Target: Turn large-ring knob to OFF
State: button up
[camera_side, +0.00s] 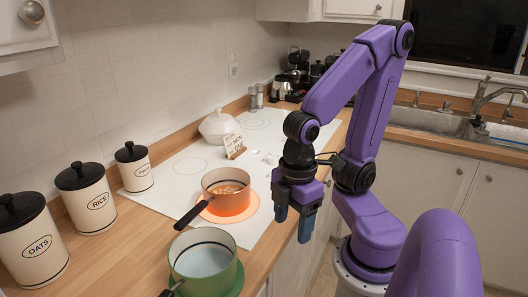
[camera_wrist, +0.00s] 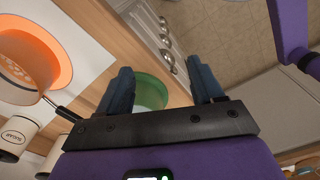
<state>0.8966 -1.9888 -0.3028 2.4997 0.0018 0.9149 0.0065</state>
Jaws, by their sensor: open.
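The white cooktop (camera_side: 190,163) lies along the counter. One ring (camera_side: 254,207) on it glows orange under an orange pot (camera_side: 228,197) with a dark handle. The pot and glow also show at the left in the wrist view (camera_wrist: 28,58). Small pale shapes stand on the cooktop behind my gripper, partly covered by it; I cannot tell which is the large-ring knob or how it is set. My gripper (camera_side: 293,226) is open and empty, fingers pointing down, to the right of the orange pot by the counter's front edge. Both fingers (camera_wrist: 163,88) show in the wrist view.
A green pot (camera_side: 205,262) stands at the front, also seen between my fingers in the wrist view (camera_wrist: 150,92). A small sign (camera_side: 233,144) and white lidded dish (camera_side: 219,126) stand farther back. Labelled canisters (camera_side: 89,199) line the left. Drawers with metal handles (camera_wrist: 165,48) front the counter.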

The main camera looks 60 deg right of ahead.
jog(key=w+d+r+m, duration=0.2)
jog(key=w+d+m, duration=0.3)
jog(key=w+m, duration=0.4)
jog(key=w+d+r+m, duration=0.1)
jog(key=w+d+m, duration=0.4)
jog(key=w+m, duration=0.4)
jog(key=d+r+m, duration=0.2)
jog(key=d+m, duration=1.7)
jog(key=d, duration=0.5)
jog(key=shift+g, duration=0.3)
jog(key=f, duration=1.7)
jog(key=shift+w, duration=0.2)
jog(key=shift+r, duration=0.1)
jog(key=c, duration=1.1)
